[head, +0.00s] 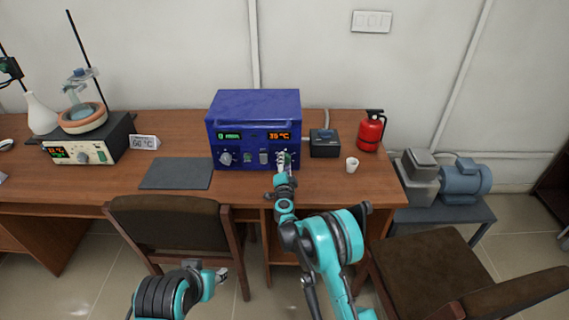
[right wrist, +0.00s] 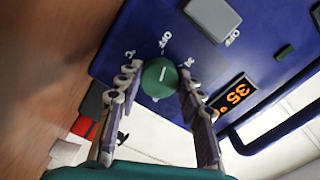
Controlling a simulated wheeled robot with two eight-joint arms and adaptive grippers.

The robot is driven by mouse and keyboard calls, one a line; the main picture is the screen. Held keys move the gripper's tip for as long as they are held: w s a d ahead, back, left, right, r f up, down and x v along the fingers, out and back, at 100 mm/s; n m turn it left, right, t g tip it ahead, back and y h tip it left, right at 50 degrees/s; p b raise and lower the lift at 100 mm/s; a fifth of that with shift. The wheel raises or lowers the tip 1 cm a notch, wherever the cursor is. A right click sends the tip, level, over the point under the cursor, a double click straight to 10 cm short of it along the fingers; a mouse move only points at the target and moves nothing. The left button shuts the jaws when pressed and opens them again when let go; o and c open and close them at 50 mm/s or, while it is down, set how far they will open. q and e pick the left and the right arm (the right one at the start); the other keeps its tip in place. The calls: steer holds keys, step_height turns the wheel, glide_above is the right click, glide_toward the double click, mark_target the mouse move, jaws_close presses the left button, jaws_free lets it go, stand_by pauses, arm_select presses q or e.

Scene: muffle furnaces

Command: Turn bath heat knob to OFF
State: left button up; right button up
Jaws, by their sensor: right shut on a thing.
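The blue bath unit (head: 254,119) stands on the wooden table, with a green display and an orange display reading about 35 °C. My right gripper (head: 283,161) is at the knob on the right of its front panel. In the right wrist view, the round green heat knob (right wrist: 159,78) sits between the two fingers of my right gripper (right wrist: 157,85), which are shut on it. It has a short white mark, and OFF is printed on the panel near it. My left gripper (head: 221,274) is low in front of the table, apart from the unit; its finger opening is too small to tell.
Left of the unit are a grey mat (head: 176,174) and a heating stand (head: 90,140) with a flask. On the right are a small black box (head: 325,143), a white cup (head: 352,164) and a red extinguisher (head: 370,130). Chairs (head: 175,230) stand in front of the table.

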stand_by(0.4)
steer(key=o, duration=1.2)
steer(key=shift+c, duration=0.2)
steer(key=s, duration=1.2)
